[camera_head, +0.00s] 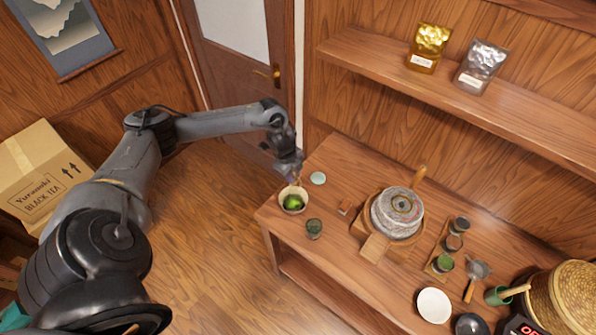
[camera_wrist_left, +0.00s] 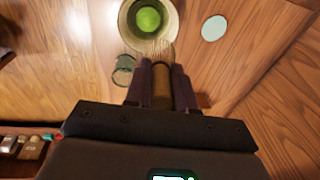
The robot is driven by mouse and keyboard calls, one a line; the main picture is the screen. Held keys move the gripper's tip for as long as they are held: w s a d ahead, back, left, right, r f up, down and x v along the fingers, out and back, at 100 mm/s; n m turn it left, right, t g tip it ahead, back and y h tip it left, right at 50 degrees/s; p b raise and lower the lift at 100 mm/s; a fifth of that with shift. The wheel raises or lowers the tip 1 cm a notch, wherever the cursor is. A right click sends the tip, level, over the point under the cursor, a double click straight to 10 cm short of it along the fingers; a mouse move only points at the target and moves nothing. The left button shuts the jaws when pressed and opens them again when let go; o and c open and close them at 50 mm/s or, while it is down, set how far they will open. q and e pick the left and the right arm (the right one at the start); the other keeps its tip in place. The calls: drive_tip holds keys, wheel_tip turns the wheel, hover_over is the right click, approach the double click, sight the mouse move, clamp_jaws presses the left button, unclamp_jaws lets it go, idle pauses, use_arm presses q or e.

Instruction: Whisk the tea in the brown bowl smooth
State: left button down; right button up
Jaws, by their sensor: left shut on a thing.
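The brown bowl (camera_head: 282,205) stands at the left end of the wooden table and holds bright green tea (camera_head: 293,202). It also shows at the top of the left wrist view (camera_wrist_left: 171,14). My left gripper (camera_head: 289,168) is just above and behind the bowl. In the left wrist view my left gripper (camera_wrist_left: 162,78) is shut on the handle of a bamboo whisk (camera_wrist_left: 162,90). The whisk's tines overlap the bowl's near rim in that view. I cannot tell whether they touch the tea. My right gripper is not in view.
A dark green cup (camera_head: 314,229) stands close to the bowl, and a pale round disc (camera_head: 318,178) lies behind it. A stone mill (camera_head: 397,213) stands mid-table. Farther right are a rack of small cups (camera_head: 444,262), a white plate (camera_head: 434,305) and a woven basket (camera_head: 575,300).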

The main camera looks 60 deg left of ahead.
use_arm(q)
drive_tip(key=shift+s+a+f, duration=0.1)
drive_tip(key=shift+s+f, duration=0.35)
drive_tip(key=shift+f, duration=0.1)
drive_tip(key=shift+s+f+b, duration=0.2)
drive_tip(key=shift+f+b, duration=3.9)
drive_tip(key=shift+f, duration=1.55)
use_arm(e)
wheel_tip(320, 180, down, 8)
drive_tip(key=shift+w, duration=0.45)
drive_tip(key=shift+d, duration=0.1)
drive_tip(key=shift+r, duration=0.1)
